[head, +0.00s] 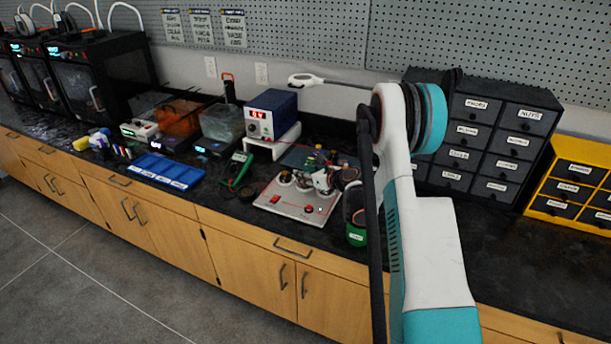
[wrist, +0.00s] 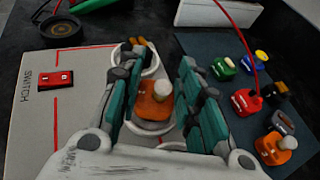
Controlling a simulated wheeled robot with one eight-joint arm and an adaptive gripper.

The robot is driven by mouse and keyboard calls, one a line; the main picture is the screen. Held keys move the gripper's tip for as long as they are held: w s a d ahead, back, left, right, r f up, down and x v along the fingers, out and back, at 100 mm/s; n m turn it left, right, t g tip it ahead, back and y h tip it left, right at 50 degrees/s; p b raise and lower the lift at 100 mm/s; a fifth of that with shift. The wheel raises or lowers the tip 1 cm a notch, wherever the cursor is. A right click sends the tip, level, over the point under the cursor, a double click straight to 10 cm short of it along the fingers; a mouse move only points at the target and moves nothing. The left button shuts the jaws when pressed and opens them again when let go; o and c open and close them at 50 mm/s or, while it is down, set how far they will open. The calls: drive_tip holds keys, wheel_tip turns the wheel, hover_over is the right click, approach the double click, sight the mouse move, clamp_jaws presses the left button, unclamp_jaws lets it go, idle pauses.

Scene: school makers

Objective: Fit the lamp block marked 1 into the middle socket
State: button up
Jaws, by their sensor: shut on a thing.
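In the wrist view an orange lamp block (wrist: 153,101) with a pale round top is between the two teal finger pads of my gripper (wrist: 161,98). My gripper is shut on it. I cannot read a number on this block. The block is upright over a white round socket (wrist: 152,127) on the white board (wrist: 80,120); I cannot tell whether it touches the socket. Another white socket (wrist: 149,67) shows beyond it, and part of one shows nearer my wrist. In the head view the board (head: 285,207) lies under my gripper (head: 324,182), which partly hides the sockets.
A dark mat (wrist: 218,48) right of the board holds several coloured blocks, including a red one (wrist: 246,102) and another orange one (wrist: 275,149). A red switch (wrist: 54,79) sits on the board.

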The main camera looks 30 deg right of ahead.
drive_tip(key=shift+f+b, duration=0.5)
drive_tip(key=shift+f, duration=0.15)
drive_tip(key=o, duration=0.7)
drive_tip(key=shift+r, duration=0.1)
drive_tip(key=shift+v, duration=5.5)
